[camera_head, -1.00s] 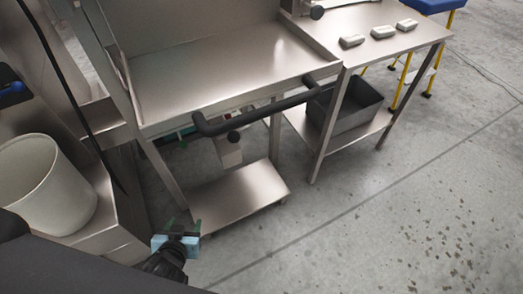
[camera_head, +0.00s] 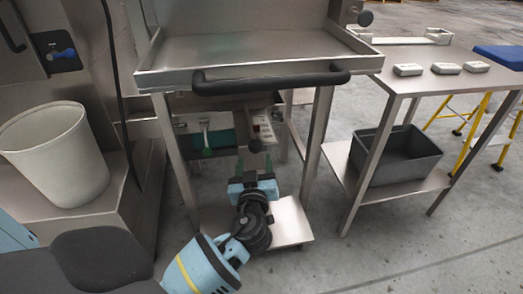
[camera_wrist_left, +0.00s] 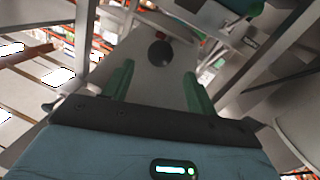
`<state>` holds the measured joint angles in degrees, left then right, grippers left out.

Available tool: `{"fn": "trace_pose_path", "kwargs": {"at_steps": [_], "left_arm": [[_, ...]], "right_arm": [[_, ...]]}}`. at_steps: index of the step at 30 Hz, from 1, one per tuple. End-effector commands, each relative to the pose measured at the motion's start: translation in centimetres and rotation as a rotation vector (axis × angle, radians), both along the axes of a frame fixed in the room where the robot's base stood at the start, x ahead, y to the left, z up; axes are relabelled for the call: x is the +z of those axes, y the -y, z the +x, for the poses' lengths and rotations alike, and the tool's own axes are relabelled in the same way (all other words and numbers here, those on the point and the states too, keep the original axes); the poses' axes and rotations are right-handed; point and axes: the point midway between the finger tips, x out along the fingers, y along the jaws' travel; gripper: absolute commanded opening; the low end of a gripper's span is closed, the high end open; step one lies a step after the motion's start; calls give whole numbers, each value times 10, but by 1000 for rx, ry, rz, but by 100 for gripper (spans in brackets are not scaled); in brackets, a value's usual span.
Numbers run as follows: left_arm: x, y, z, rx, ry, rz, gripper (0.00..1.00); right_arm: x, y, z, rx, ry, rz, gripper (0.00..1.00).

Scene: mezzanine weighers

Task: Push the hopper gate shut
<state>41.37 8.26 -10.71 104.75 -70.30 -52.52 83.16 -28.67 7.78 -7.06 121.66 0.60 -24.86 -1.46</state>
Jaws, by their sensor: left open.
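The hopper gate appears to be the pale metal plate (camera_head: 264,124) with a round black knob (camera_head: 255,145), under the steel tray. In the left wrist view the plate (camera_wrist_left: 150,85) lies ahead of the fingers, and the dark knob (camera_wrist_left: 160,53) shows beyond and between them. My left gripper (camera_head: 254,168) is open and empty, just below the knob in the head view. Its two green fingers (camera_wrist_left: 158,88) are spread apart in the wrist view. I see no contact with the knob. How far the gate stands open I cannot tell. My right gripper is not in view.
A black bar handle (camera_head: 270,82) runs along the front of the steel tray (camera_head: 240,50). Stand legs flank my left arm. A white bin (camera_head: 55,155) stands left. A dark crate (camera_head: 395,160) sits on the right table's lower shelf. Open floor lies front right.

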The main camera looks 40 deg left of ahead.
Motion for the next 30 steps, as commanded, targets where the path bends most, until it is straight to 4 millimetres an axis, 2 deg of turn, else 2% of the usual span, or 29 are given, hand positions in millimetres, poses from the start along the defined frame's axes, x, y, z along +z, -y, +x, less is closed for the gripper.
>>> {"fn": "trace_pose_path", "kwargs": {"at_steps": [8,16,29,30], "left_arm": [[0,-20,26,-1,-1,4,57],[-1,-42,53,-1,-2,2,57],[-1,-48,60,-1,-3,0,57],[-1,-48,60,-1,-3,0,52]], "right_arm": [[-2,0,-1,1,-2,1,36],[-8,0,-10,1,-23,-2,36],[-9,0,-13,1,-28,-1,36],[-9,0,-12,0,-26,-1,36]]}}
